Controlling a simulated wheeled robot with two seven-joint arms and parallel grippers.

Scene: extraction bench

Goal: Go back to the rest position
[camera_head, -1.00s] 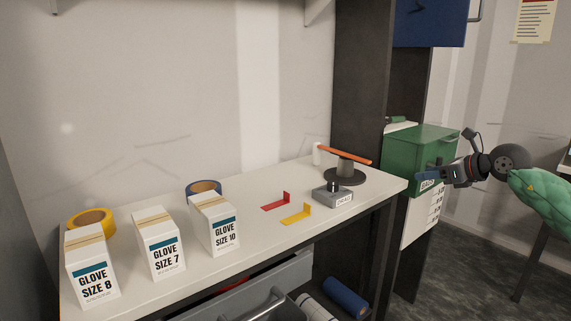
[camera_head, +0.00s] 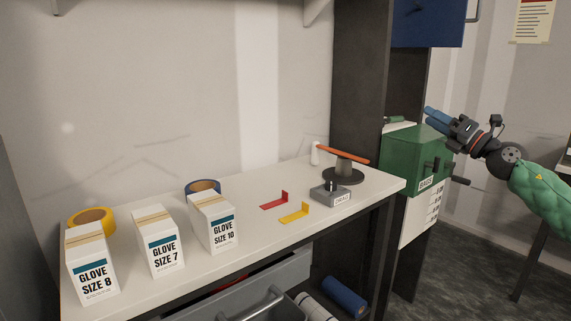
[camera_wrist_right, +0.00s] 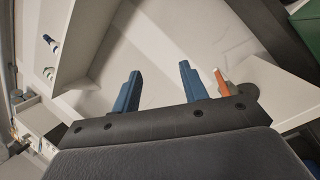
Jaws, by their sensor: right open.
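My right gripper (camera_head: 436,116) is in the head view at the right, raised in front of the upper part of the green box marked BAGS (camera_head: 408,160). Its blue fingers point up and to the left. In the right wrist view the two blue fingers (camera_wrist_right: 158,92) stand apart with nothing between them, so it is open and empty. My left gripper is not in view.
The bench (camera_head: 260,235) carries glove boxes (camera_head: 160,240), tape rolls (camera_head: 91,219), red (camera_head: 274,201) and yellow (camera_head: 296,213) brackets, a grey block (camera_head: 330,194) and an orange bar (camera_head: 342,154) on a round stand. A drawer (camera_head: 255,291) below is open.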

